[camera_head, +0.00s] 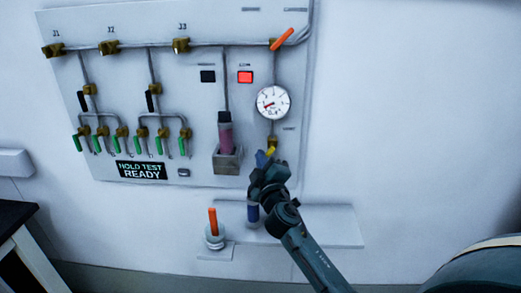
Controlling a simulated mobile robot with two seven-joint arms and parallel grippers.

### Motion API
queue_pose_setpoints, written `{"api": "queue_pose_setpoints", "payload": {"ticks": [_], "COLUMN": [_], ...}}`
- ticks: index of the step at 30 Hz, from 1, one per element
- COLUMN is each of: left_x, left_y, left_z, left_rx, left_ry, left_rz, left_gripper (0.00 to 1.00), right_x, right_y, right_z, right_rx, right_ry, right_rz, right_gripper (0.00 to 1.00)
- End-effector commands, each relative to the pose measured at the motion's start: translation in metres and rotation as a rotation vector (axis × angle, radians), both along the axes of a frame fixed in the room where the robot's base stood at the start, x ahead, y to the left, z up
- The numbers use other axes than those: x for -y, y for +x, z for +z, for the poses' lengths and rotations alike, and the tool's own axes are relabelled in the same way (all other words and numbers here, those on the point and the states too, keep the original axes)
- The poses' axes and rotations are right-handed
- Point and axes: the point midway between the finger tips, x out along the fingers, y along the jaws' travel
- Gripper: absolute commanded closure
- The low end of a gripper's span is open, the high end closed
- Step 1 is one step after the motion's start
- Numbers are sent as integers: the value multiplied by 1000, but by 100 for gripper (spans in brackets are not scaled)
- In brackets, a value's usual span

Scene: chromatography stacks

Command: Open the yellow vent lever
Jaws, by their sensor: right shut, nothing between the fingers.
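The yellow vent lever (270,152) is on a brass valve (272,141) below the round gauge, low on the right side of the wall panel. Only a small yellow part shows; my right gripper hides some of it. My right gripper (264,160) is shut and empty, its fingertips right at the lever. I cannot tell whether they touch it. My left gripper is not in view.
The panel (210,110) carries a gauge (272,102), an orange lever (283,39), several green levers and a "HOLD TEST READY" display (141,171). A shelf (335,225) below holds a blue cylinder (253,212). An orange-topped piece (213,222) stands left of it. A dark table (14,218) is lower left.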

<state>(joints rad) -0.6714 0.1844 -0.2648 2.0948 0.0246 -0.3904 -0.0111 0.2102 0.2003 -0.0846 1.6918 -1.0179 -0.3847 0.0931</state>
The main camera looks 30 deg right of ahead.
Motion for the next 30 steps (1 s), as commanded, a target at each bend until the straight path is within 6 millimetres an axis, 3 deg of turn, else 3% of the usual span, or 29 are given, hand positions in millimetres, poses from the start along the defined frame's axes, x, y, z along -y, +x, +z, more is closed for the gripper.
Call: {"api": "queue_pose_setpoints", "payload": {"ticks": [11, 17, 30], "left_x": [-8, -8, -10], "left_y": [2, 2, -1], "left_z": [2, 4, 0], "left_rx": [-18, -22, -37], "left_ry": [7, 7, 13], "left_rz": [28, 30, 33], "left_gripper": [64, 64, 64], "right_x": [7, 10, 13], "right_y": [-4, -6, -7], "right_z": [-8, -9, -11], "right_rx": [-31, -99, -95], "right_ry": [-47, -165, -154], "right_rz": [-2, -2, -4], "right_gripper": [100, 100, 100]}}
